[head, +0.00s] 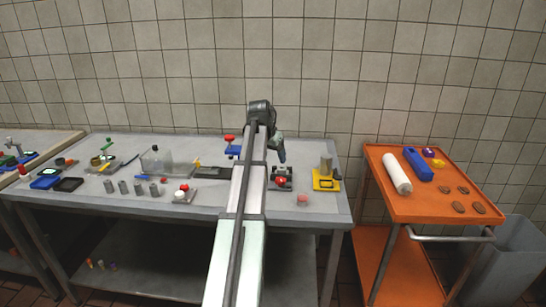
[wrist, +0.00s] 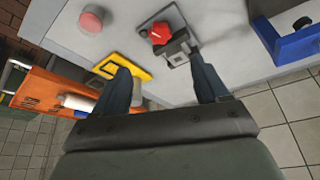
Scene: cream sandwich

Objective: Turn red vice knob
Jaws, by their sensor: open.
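The red vice knob (head: 281,181) is on a small grey and dark vice (head: 282,172) on the grey table, right of my arm. In the wrist view the knob (wrist: 159,32) is a lobed red handle at the top, with the vice's metal body (wrist: 178,49) just below and right of it. My gripper (wrist: 165,80) is open, with its two dark fingers spread wide and nothing between them. In the head view my gripper (head: 282,156) hangs just behind and above the vice. The knob lies beyond the fingertips; I cannot tell whether the right finger touches the vice.
A yellow fixture (head: 327,183) with a metal cylinder and a pinkish-red button (head: 303,197) stand right of the vice. A blue device with a red top (head: 231,147) is to the left. An orange cart (head: 430,204) stands right of the table, with a gap between.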

